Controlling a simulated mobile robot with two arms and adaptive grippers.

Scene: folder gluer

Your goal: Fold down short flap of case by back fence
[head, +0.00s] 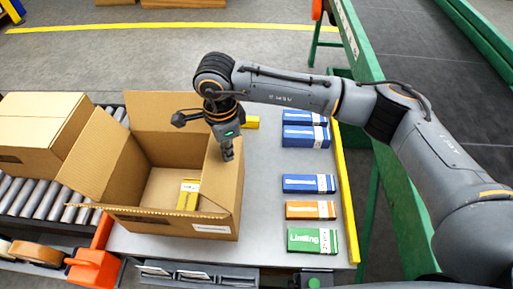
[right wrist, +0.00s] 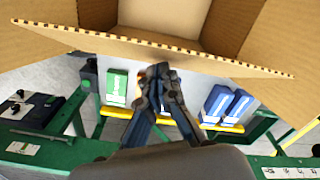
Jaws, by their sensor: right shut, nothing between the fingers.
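The open cardboard case (head: 222,222) stands on the grey table in the head view, with a yellow box (head: 188,195) inside. Its far flap (head: 168,111) stands up, its left flap (head: 90,152) leans outward and its near flap (head: 110,210) sticks out. The right flap (head: 212,180) is partly behind my right gripper (head: 228,156). That gripper points down at the case's right side, shut and empty. In the right wrist view the gripper (right wrist: 160,72) is just off a flap's corrugated edge (right wrist: 215,62); contact is unclear. My left gripper is out of view.
Blue, orange and green product boxes (head: 312,240) lie right of the case, beside a yellow rail (head: 346,200). A closed case (head: 38,133) sits on the roller conveyor (head: 35,198) at left. An orange tape dispenser (head: 92,268) is at the near left.

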